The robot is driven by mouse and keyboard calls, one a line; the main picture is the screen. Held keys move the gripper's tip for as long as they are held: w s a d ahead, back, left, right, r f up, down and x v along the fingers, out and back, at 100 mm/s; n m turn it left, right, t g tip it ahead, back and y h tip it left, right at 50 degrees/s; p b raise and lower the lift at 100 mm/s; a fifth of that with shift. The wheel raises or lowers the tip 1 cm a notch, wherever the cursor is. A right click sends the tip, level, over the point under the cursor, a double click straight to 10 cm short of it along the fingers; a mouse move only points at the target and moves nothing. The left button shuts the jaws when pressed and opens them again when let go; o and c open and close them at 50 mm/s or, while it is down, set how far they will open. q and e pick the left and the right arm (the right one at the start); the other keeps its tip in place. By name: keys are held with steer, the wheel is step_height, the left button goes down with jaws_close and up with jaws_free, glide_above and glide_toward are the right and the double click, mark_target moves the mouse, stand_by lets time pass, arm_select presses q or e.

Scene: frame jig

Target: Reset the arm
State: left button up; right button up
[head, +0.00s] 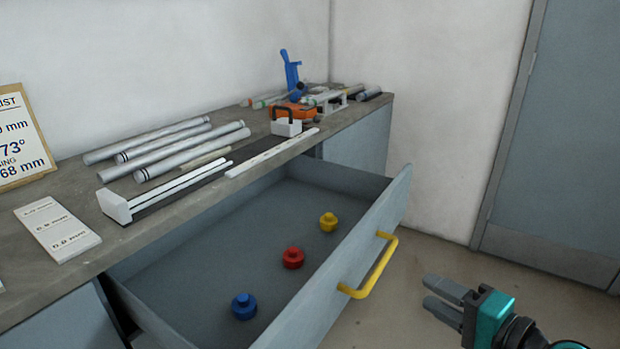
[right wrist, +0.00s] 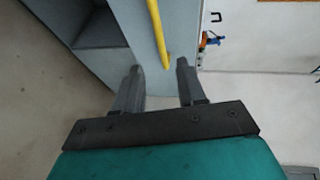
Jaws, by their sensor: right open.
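My right gripper (head: 442,298) is at the lower right of the head view, to the right of the open drawer and clear of its yellow handle (head: 372,268). In the right wrist view its two fingers (right wrist: 160,78) are spread apart with nothing between the tips. The yellow handle also shows in the right wrist view (right wrist: 157,30), beyond the fingertips. My left gripper is in neither view.
The open drawer (head: 330,290) holds blue (head: 244,306), red (head: 293,258) and yellow (head: 328,222) knobbed pieces. The workbench (head: 45,225) carries several grey tubes (head: 165,145), a jig and tools. Floor right of the drawer is clear up to a grey door (head: 560,130).

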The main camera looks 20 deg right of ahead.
arm_select(q)
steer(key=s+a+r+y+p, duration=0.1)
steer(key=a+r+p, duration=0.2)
steer(key=p, duration=0.6)
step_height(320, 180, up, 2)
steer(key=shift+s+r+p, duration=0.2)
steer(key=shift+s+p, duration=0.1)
steer(key=shift+p, duration=0.05)
arm_select(e)
steer(key=s+a+f+n+g+h, duration=0.1)
steer(key=s+a+f+n+g, duration=0.1)
steer(key=a+f+n, duration=0.3)
steer(key=s+a+f+n+g, duration=0.2)
steer(key=a+f+n, duration=0.4)
steer(key=a+n, duration=0.5)
steer(key=shift+s+n+h, duration=0.3)
steer(key=shift+s+h, duration=0.1)
steer(key=shift+s, duration=0.3)
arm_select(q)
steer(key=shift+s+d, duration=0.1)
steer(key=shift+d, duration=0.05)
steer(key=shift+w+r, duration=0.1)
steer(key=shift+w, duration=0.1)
